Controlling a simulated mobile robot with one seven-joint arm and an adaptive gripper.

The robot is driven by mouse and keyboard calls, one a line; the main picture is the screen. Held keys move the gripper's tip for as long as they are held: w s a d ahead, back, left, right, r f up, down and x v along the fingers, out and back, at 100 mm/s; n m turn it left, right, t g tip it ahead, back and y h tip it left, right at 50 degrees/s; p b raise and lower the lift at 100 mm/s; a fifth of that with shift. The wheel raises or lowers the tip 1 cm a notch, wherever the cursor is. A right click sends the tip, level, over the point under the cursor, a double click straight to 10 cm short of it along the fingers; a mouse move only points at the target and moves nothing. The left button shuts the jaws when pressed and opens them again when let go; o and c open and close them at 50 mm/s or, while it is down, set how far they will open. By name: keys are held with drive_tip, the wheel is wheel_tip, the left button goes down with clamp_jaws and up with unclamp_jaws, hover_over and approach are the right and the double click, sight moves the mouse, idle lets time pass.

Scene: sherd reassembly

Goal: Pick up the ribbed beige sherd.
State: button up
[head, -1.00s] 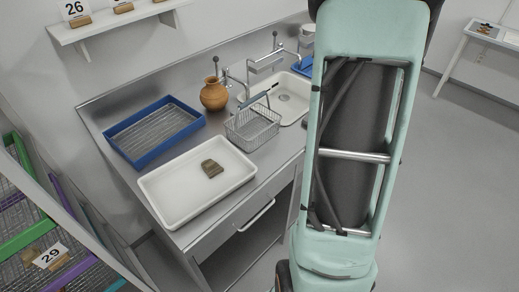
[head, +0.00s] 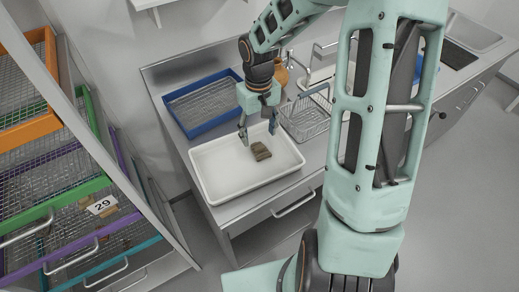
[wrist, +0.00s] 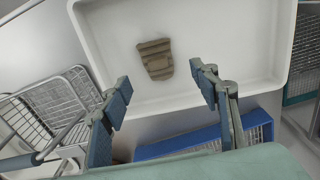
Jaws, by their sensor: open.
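The ribbed beige sherd (head: 261,151) lies in the white tray (head: 215,185) on the steel counter, near the tray's middle. In the wrist view the sherd (wrist: 156,59) shows raised bands across it, and it lies ahead of the fingertips, between their lines. My gripper (head: 258,132) is open and empty. It hangs above the back part of the tray, and its fingers (wrist: 161,83) are spread apart in the wrist view. The gripper does not touch the sherd.
A blue tray with a mesh bottom (head: 178,101) stands behind the white tray. A wire basket (head: 305,120) stands to the right, and a clay pot (head: 281,75) is partly hidden behind my arm. A rack of mesh drawers (head: 75,200) stands at the left.

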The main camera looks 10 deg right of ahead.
sight(260, 148)
drive_tip(key=f, duration=0.6)
drive_tip(key=shift+d+f, duration=0.2)
drive_tip(key=c, duration=1.3)
drive_tip(key=shift+o, duration=0.2)
drive_tip(key=shift+r, duration=0.15)
